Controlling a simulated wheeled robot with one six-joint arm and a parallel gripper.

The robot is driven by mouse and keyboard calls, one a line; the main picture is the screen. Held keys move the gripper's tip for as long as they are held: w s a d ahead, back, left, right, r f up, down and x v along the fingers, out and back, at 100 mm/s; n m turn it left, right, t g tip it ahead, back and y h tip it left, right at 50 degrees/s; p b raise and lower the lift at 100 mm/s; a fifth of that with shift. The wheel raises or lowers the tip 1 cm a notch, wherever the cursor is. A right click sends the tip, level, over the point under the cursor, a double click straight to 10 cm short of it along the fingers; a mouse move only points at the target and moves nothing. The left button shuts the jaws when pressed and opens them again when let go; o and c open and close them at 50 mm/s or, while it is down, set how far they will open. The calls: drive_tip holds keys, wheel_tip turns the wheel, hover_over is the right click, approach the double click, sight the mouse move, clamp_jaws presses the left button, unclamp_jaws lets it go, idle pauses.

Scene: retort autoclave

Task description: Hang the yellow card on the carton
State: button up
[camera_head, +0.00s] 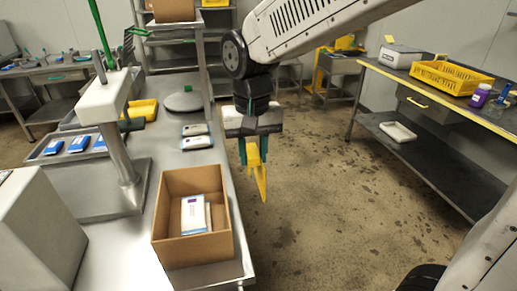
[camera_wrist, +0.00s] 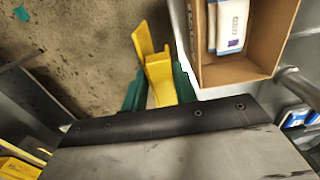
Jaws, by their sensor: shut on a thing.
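My gripper (camera_head: 253,150) hangs over the floor just right of the steel table's edge. Its green fingers are shut on the yellow card (camera_head: 258,172), which points downward. In the wrist view the yellow card (camera_wrist: 158,72) sits between the green fingers (camera_wrist: 160,92) and looks bent or folded at its outer end. The open brown carton (camera_head: 192,247) stands on the table, to the left of and nearer than my gripper. It holds white packs (camera_head: 195,214). The carton also shows in the wrist view (camera_wrist: 238,73), beside the card and apart from it.
The steel table (camera_head: 215,273) has a press-like stand (camera_head: 115,130) at its left. Two pouches (camera_head: 195,137) lie behind the carton. A tray with blue packs (camera_head: 78,145) is at the left. Open floor lies to the right, before a bench with a yellow crate (camera_head: 450,78).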

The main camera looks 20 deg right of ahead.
hover_over(225, 191)
drive_tip(key=shift+f, duration=2.5)
drive_tip(key=shift+f, duration=1.65)
drive_tip(key=o, duration=1)
drive_tip(key=shift+o, duration=0.2)
drive_tip(key=shift+r, duration=0.1)
wheel_tip(225, 191, up, 8)
drive_tip(key=shift+f, duration=0.15)
